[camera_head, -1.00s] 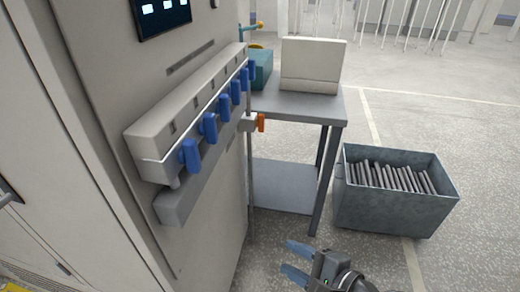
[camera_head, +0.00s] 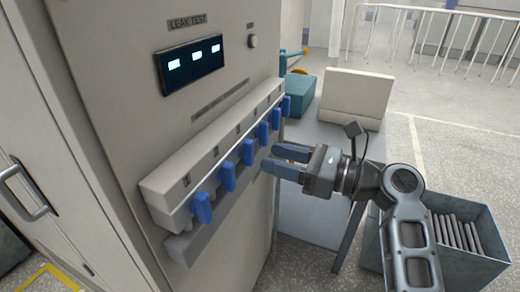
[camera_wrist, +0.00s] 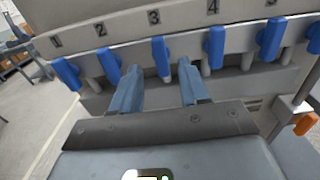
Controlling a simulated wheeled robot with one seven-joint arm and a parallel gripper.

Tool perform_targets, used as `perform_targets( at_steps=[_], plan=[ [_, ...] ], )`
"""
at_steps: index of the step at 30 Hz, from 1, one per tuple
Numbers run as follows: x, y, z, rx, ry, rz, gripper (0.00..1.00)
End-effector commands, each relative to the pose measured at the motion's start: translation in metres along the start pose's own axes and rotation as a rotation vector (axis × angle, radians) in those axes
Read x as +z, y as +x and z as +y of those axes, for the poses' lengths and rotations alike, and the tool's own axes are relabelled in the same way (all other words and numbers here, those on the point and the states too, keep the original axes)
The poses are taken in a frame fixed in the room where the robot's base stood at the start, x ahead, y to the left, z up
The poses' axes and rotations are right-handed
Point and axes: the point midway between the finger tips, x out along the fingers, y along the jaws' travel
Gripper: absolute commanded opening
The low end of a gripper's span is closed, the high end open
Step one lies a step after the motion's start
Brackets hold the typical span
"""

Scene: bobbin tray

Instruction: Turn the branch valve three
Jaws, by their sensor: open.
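The manifold on the grey leak test cabinet carries a row of blue lever handles. In the wrist view the numbers 1 to 5 stand above them. The branch valve three handle (camera_wrist: 161,58) hangs down below the number 3; in the head view it is the third from the near end (camera_head: 247,152). My gripper (camera_head: 271,158) is open and empty, to the right of the row and pointing at it. In the wrist view my gripper's fingertips (camera_wrist: 159,64) appear on either side of handle three, with a gap in the head view. Neighbouring handles two (camera_wrist: 108,62) and four (camera_wrist: 215,45) also hang down.
A lit display (camera_head: 190,61) is above the manifold. An orange handle (camera_wrist: 305,124) is low at the right in the wrist view. A table with a teal box (camera_head: 300,96) and a pale box (camera_head: 356,97) stands behind my arm; a metal bin (camera_head: 480,262) is on the right.

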Motion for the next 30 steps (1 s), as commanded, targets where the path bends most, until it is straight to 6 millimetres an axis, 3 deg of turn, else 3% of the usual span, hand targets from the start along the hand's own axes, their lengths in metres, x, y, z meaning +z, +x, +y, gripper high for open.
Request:
perform_targets(
  at_steps=[3,9,20,30],
  plan=[
    [0.001,0.021,0.000,0.002,-0.001,0.000,0.45],
    [0.001,0.043,-0.001,-0.002,-0.001,0.000,0.45],
    [0.000,0.050,-0.001,-0.003,-0.002,0.001,0.45],
    [0.000,0.050,-0.001,-0.003,-0.002,0.001,0.15]
  ],
)
